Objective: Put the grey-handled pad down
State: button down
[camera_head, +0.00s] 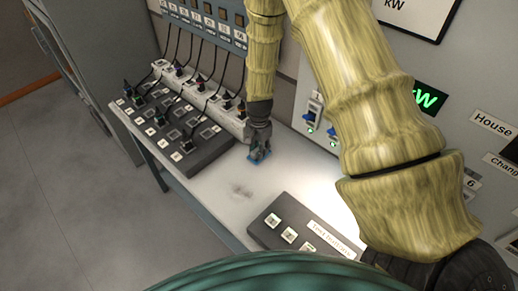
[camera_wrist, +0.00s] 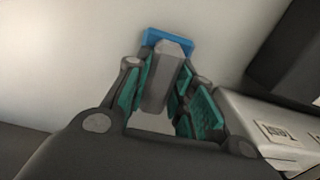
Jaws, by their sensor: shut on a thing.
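The grey-handled pad has a blue base and a grey block handle. In the wrist view, the grey handle (camera_wrist: 159,84) sits between the teal finger pads of my gripper (camera_wrist: 165,95), which is shut on it. The blue base (camera_wrist: 168,40) shows beyond the handle, close to the pale table surface. In the head view, my gripper (camera_head: 260,146) is low over the table with the blue pad (camera_head: 256,158) beneath its fingertips. I cannot tell for certain whether the pad touches the table.
The pale table (camera_head: 205,195) has bare room in front of the gripper, with a dark smudge (camera_head: 240,188). A dark fader box (camera_head: 160,125) and a pale socket strip (camera_head: 225,118) with cables stand left. A button box (camera_head: 290,225) is at the front. Wall switches (camera_head: 311,115) are right.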

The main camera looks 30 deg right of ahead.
jog(key=c, duration=1.2)
grip_release()
jog(key=shift+r, duration=0.15)
notch_tip(320, 180, up, 12)
jog(key=b, duration=0.4)
